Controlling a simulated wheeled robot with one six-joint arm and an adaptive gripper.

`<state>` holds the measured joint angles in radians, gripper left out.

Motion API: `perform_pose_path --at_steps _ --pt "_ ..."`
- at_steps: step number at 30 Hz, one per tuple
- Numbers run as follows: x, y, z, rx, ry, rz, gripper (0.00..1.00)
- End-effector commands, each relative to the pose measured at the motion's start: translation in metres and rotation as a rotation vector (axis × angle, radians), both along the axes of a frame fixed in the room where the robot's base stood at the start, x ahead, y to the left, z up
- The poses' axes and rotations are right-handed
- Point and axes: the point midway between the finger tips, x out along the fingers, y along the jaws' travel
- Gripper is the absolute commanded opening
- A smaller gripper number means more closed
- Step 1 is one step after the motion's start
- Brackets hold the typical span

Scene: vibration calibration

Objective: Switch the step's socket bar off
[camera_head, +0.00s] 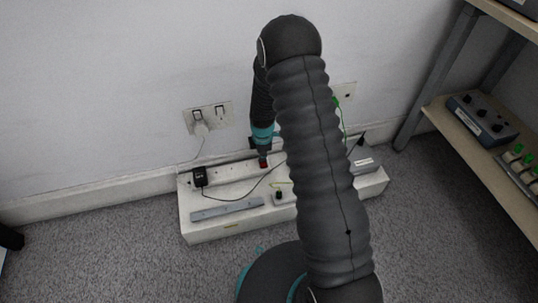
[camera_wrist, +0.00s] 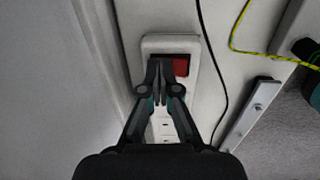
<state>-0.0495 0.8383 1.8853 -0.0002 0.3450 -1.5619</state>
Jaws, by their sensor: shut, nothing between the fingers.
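The socket bar (camera_head: 232,172) is a white strip along the wall side of the low white step (camera_head: 212,231). Its red switch (camera_head: 264,164) shows at my gripper's tip, and in the wrist view the red part (camera_wrist: 182,65) fills the right side of a dark opening near the bar's end (camera_wrist: 165,41). My gripper (camera_wrist: 160,66) is shut and empty, pointing down at the bar. Its fingertips cover the left part of the switch, just left of the red. I cannot tell whether they touch it. In the head view my arm hides part of the step.
A black adapter (camera_head: 200,177) is at the bar's left end, with a black cable. A grey metal bar (camera_head: 228,209) lies on the step's front. A grey box (camera_head: 364,160) sits at its right. Wall sockets (camera_head: 222,114) are behind; a shelf (camera_head: 470,119) stands right.

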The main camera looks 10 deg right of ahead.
Motion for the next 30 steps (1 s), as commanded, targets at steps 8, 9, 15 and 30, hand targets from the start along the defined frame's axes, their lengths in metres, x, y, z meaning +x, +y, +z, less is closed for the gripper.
perform_pose_path --at_steps 8,9,15,30 --pt "-0.003 0.001 -0.001 0.0 0.001 0.002 0.0" --pt "-0.003 0.001 -0.001 0.0 0.001 0.002 0.0" --pt "-0.011 -0.001 0.0 0.0 0.003 0.0 0.0" --pt "-0.018 -0.002 0.002 0.0 0.0 -0.001 0.0"
